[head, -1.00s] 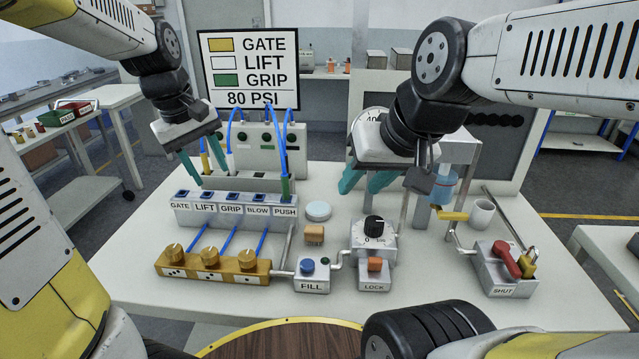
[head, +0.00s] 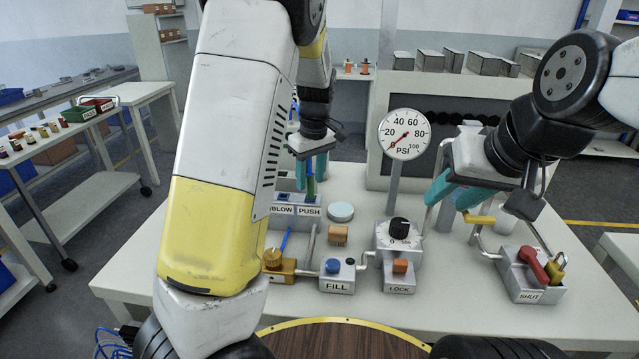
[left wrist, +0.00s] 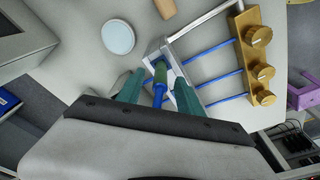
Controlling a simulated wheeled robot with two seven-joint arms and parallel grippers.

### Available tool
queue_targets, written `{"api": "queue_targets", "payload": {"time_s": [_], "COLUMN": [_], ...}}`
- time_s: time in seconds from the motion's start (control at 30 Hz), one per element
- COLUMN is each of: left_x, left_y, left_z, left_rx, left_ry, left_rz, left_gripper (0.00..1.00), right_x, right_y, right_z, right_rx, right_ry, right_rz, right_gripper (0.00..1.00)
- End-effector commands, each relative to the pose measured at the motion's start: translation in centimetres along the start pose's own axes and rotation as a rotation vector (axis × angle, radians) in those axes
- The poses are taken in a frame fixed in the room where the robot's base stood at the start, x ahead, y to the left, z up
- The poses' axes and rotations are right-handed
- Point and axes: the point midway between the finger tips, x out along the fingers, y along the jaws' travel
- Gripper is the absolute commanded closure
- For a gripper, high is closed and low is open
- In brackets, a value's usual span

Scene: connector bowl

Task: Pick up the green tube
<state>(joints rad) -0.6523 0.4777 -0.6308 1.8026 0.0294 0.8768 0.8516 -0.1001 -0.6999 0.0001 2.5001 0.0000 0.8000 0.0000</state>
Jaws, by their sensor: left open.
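The green tube, a green sleeve with a blue hose, stands in the PUSH socket of the white connector block (head: 297,211). In the left wrist view the green sleeve (left wrist: 160,73) lies between the two teal fingers of my left gripper (left wrist: 158,94). The fingers are open, with a gap on each side. In the head view my left gripper (head: 313,168) is above the PUSH socket, and the tube is partly hidden by it. My right gripper (head: 454,193) is open and empty behind the LOCK and SHUT boxes, to the right of the gauge.
My left arm hides the left of the block and the sign. A pressure gauge (head: 404,134), white round disc (head: 341,211), orange-brown block (head: 338,235), FILL box (head: 337,275), LOCK box (head: 399,278) and SHUT box (head: 529,276) crowd the white table (head: 450,300).

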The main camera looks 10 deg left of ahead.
Motion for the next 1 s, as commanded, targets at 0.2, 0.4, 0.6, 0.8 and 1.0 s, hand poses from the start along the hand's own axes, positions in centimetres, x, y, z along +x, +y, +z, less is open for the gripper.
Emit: {"api": "queue_targets", "payload": {"time_s": [0.2, 0.4, 0.6, 0.8, 1.0], "left_x": [2.5, 2.7, 2.6, 2.6, 2.6], "left_y": [0.0, 0.1, 0.1, 0.1, 0.1], "left_z": [0.0, 0.0, 0.0, 0.0, 0.0], "left_rx": [0.000, 0.001, 0.001, 0.001, 0.001], "left_ry": [-0.001, 0.000, 0.000, 0.000, 0.000], "left_rz": [-0.001, 0.001, 0.000, 0.000, 0.001], "left_gripper": [0.57, 0.57, 0.86, 1.00, 1.00], "right_x": [0.0, 0.0, 0.0, 0.0, 0.0], "right_y": [0.0, 0.0, 0.0, 0.0, 0.0], "right_z": [0.0, 0.0, 0.0, 0.0, 0.0], "right_rx": [0.000, 0.000, 0.000, 0.000, 0.000], "right_ry": [0.000, 0.000, 0.000, 0.000, 0.000], "right_rz": [0.000, 0.000, 0.000, 0.000, 0.000], "right_gripper": [0.61, 0.61, 0.61, 0.61, 0.61]}}
